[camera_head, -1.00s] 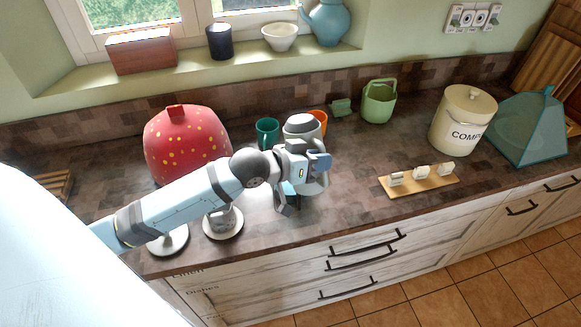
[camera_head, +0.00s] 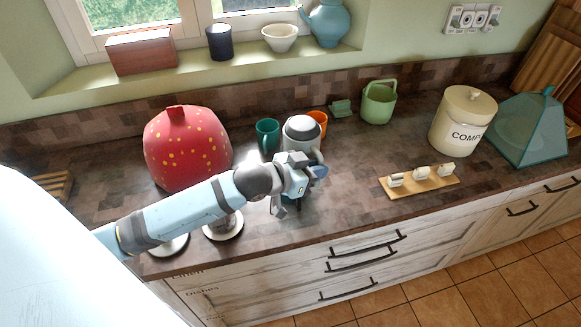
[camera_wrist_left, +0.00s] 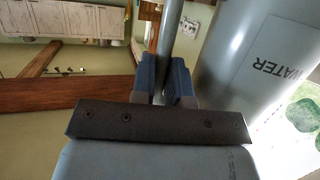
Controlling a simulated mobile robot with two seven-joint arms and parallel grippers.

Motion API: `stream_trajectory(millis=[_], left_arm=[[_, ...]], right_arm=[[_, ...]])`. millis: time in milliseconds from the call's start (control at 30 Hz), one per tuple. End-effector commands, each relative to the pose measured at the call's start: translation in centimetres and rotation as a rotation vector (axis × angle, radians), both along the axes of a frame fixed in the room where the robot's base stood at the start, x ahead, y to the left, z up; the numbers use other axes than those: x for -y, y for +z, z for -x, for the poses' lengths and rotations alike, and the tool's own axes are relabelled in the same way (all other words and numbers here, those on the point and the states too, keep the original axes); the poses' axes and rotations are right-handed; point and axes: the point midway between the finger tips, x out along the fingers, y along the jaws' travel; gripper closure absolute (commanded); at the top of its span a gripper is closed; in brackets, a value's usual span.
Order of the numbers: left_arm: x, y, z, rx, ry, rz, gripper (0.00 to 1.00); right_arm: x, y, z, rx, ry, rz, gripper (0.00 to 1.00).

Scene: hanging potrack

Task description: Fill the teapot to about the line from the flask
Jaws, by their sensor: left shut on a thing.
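The flask (camera_head: 301,134), a pale grey vessel with a dark grey top, is above the middle of the counter. In the left wrist view it is a large grey cylinder (camera_wrist_left: 238,70) marked WATER. My left gripper (camera_head: 296,190) is in front of the flask in the head view. In the wrist view its fingers (camera_wrist_left: 164,82) are shut on a thin grey bar beside the cylinder, apparently the flask's handle. My arm hides the flask's lower part. A small teal patch shows below the gripper; I cannot tell whether it is the teapot. No fill line is visible.
A red dotted cover (camera_head: 187,150) stands left. A teal mug (camera_head: 267,133) and an orange cup (camera_head: 318,122) are behind the flask. A wooden rack with small white pieces (camera_head: 419,180) lies right, near a cream canister (camera_head: 463,120). Counter between flask and rack is clear.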

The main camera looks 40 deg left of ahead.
Motion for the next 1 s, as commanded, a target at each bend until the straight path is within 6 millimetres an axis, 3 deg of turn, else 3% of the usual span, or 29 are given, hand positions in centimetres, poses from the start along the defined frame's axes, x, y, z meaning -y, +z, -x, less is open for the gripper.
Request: stream_trajectory(millis=[500,1000], left_arm=[[0.0,3.0,0.0,0.006,-0.001,0.0,1.0],[0.0,3.2,0.0,0.004,-0.001,0.0,1.0]], right_arm=[[0.0,0.3,-0.4,0.006,0.002,0.002,0.4],[0.0,0.2,-0.1,0.001,0.007,0.005,0.4]])
